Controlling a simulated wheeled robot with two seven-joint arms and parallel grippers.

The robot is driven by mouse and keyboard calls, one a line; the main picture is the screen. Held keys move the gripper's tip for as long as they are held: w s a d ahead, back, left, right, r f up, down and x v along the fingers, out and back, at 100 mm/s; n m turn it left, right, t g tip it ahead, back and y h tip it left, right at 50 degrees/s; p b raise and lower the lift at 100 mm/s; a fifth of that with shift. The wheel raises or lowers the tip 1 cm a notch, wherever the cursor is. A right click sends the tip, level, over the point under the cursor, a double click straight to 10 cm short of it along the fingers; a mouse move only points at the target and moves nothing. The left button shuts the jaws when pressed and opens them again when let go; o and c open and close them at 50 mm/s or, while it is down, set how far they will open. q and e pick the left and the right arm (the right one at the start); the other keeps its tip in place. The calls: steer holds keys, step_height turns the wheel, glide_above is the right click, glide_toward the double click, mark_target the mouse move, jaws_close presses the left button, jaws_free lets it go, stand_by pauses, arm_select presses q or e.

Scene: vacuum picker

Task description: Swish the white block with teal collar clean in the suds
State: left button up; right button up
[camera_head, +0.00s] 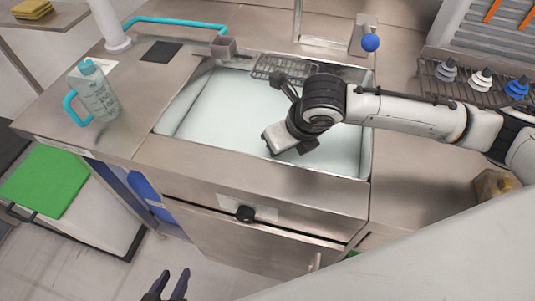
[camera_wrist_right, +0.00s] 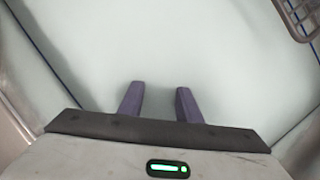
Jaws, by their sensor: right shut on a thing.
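The basin (camera_head: 225,110) is filled with pale, milky suds, which also fill most of the right wrist view (camera_wrist_right: 160,45). My right arm reaches over it from the right, and its hand points down into the basin. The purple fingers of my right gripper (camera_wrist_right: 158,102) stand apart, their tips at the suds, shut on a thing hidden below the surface. The white block with teal collar does not show in either view. My left gripper (camera_head: 168,284) is at the bottom edge of the head view, fingers apart and empty, well away from the basin.
A wire rack (camera_head: 285,68) lies at the basin's back edge. A clear jug with teal handle (camera_head: 97,97) stands on the left counter. A shelf with several coloured cone-shaped pieces (camera_head: 481,78) is at the right.

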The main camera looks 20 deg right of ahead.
steer(key=shift+w+a+r+p, duration=0.15)
steer(key=shift+w+a+p, duration=0.55)
steer(key=shift+a, duration=0.35)
steer(key=shift+w+a+p, duration=0.3)
steer(key=shift+w+a, duration=0.25)
steer(key=shift+a, duration=0.2)
steer(key=shift+w+a+p, duration=0.25)
steer(key=shift+w+a, duration=0.25)
steer(key=shift+a, duration=0.2)
steer(key=shift+s+d+p, duration=0.5)
steer(key=shift+d+p, duration=0.15)
steer(key=shift+p, duration=0.1)
steer(key=shift+s+d+p, duration=0.65)
steer(key=shift+d+p, duration=0.15)
steer(key=shift+d, duration=0.1)
steer(key=shift+s+d+p, duration=0.6)
steer(key=shift+d+p, duration=0.15)
steer(key=shift+d, duration=0.15)
